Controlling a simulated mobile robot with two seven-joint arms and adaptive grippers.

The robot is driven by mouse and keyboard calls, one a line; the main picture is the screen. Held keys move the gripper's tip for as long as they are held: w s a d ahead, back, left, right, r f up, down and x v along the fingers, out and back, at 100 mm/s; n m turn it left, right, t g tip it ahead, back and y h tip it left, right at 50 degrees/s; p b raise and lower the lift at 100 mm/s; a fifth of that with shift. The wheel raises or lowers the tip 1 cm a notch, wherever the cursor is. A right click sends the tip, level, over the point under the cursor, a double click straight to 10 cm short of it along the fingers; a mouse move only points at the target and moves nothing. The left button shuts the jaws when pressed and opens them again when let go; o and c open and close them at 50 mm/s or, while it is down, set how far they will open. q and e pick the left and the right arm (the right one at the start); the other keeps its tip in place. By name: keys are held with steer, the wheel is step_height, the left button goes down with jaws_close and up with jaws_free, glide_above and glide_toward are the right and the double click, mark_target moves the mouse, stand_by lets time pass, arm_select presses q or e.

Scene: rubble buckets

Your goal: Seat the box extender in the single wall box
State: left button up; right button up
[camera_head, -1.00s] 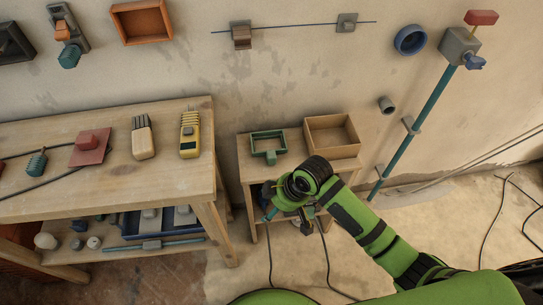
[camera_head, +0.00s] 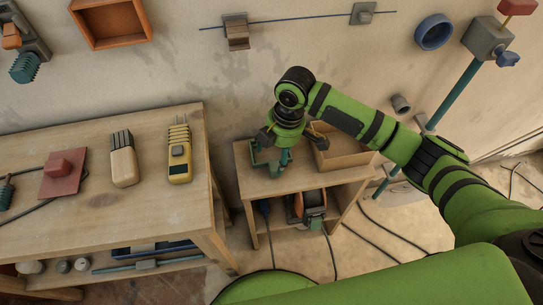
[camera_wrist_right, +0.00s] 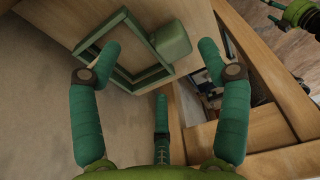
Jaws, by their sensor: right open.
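The box extender is a green rectangular frame with a block-like tab (camera_head: 266,168). It lies on the small wooden table, partly hidden by my right gripper. The right wrist view shows the frame and its tab (camera_wrist_right: 168,42) at upper left. My right gripper (camera_head: 291,146) is open above the table, close over the extender. In the right wrist view its teal fingers (camera_wrist_right: 160,55) are spread, with the tab between the tips and nothing visibly gripped. The orange rectangular box (camera_head: 110,45) on the wall, likely the single wall box, is open-fronted and looks empty. A green and black part (camera_wrist_right: 300,12), likely my left gripper, shows at the corner.
An open wooden box (camera_head: 345,158) stands right of the extender on the small table (camera_head: 242,178). The workbench (camera_head: 85,215) at left carries a yellow meter (camera_head: 179,155) and other tools. A blue ring (camera_head: 433,32) and a teal pipe (camera_head: 447,95) are on the wall at right.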

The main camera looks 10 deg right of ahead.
mark_target(273, 162)
steer(key=f, duration=0.4)
steer(key=shift+a, duration=0.4)
steer(key=shift+f, duration=0.15)
steer(key=shift+c, duration=1.3)
steer(key=c, duration=0.6)
steer(key=shift+r, duration=0.25)
step_height(273, 162, up, 3)
steer(key=shift+a+r, duration=0.1)
steer(key=shift+r, duration=0.1)
arm_select(q)
steer(key=shift+s+r+g+p, duration=0.2)
steer(key=shift+s+p, duration=0.1)
steer(key=shift+s, duration=0.5)
steer(key=shift+s+r+g+p, duration=0.1)
steer(key=shift+s+g+p, duration=0.15)
steer(key=shift+s, duration=0.5)
arm_select(e)
steer(key=shift+s+d+r, duration=1.1)
steer(key=shift+d+r, duration=0.1)
steer(key=shift+d, duration=0.45)
steer(key=shift+s+d+r, duration=1.05)
steer(key=shift+d+r, duration=0.1)
steer(key=shift+d, duration=0.45)
steer(key=shift+s+d+r, duration=1.1)
steer(key=shift+d+r, duration=0.1)
steer(key=shift+d, duration=0.45)
